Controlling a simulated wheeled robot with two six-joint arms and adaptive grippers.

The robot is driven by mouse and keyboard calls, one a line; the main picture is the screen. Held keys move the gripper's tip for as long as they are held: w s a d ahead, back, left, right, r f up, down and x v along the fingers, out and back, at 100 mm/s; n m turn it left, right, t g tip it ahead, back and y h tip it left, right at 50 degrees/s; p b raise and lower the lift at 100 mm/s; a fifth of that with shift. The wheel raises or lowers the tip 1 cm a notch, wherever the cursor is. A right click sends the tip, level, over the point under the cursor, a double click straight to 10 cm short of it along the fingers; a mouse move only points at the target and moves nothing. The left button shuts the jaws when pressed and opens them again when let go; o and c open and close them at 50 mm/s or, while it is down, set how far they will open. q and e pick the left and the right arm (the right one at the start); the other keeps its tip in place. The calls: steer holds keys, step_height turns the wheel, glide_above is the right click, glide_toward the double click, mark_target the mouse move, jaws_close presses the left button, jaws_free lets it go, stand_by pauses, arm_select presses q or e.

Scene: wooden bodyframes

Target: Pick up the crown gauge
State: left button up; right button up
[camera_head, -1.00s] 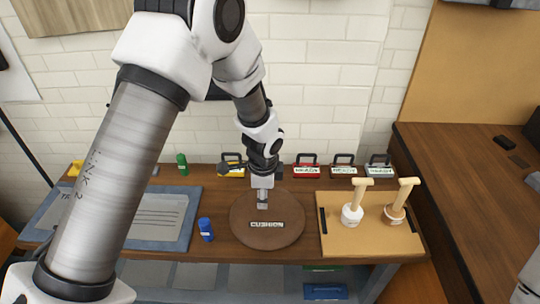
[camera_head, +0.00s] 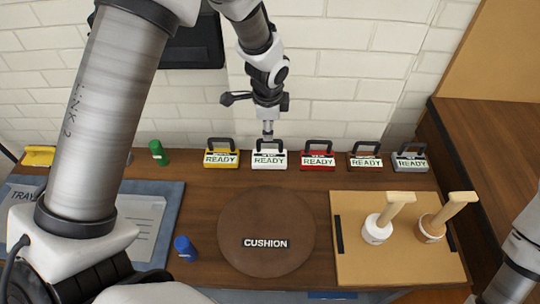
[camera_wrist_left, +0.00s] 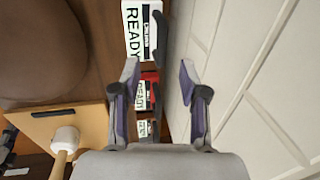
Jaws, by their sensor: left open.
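Several blocks with dark handles and READY labels stand in a row along the back of the table. They are yellow (camera_head: 221,158), white (camera_head: 269,160), red (camera_head: 318,161), brown (camera_head: 365,163) and grey (camera_head: 410,162). Their small name labels are too small to read surely, so I cannot tell which is the crown gauge. My left gripper (camera_head: 268,133) points down just above the white block's handle. In the left wrist view the gripper's fingers (camera_wrist_left: 158,82) are apart with nothing held, and the white block (camera_wrist_left: 136,30) lies at the top. My right gripper is out of view.
A round brown cushion (camera_head: 265,215) lies in front of the row. To its right, a tan board (camera_head: 355,268) holds two wooden-handled tools. A blue bottle (camera_head: 185,248), a green bottle (camera_head: 158,153) and a blue-grey mat (camera_head: 172,205) are on the left. The wall rises close behind.

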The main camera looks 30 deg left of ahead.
mark_target(269, 154)
arm_select(q)
steer(key=f, duration=0.2)
steer(key=w+f, duration=0.1)
steer(key=f, duration=0.2)
steer(key=a+f, duration=0.1)
steer(key=f, duration=0.2)
steer(key=shift+w+f, duration=0.15)
steer(key=shift+w, duration=0.2)
steer(key=shift+s, duration=0.1)
jaws_close()
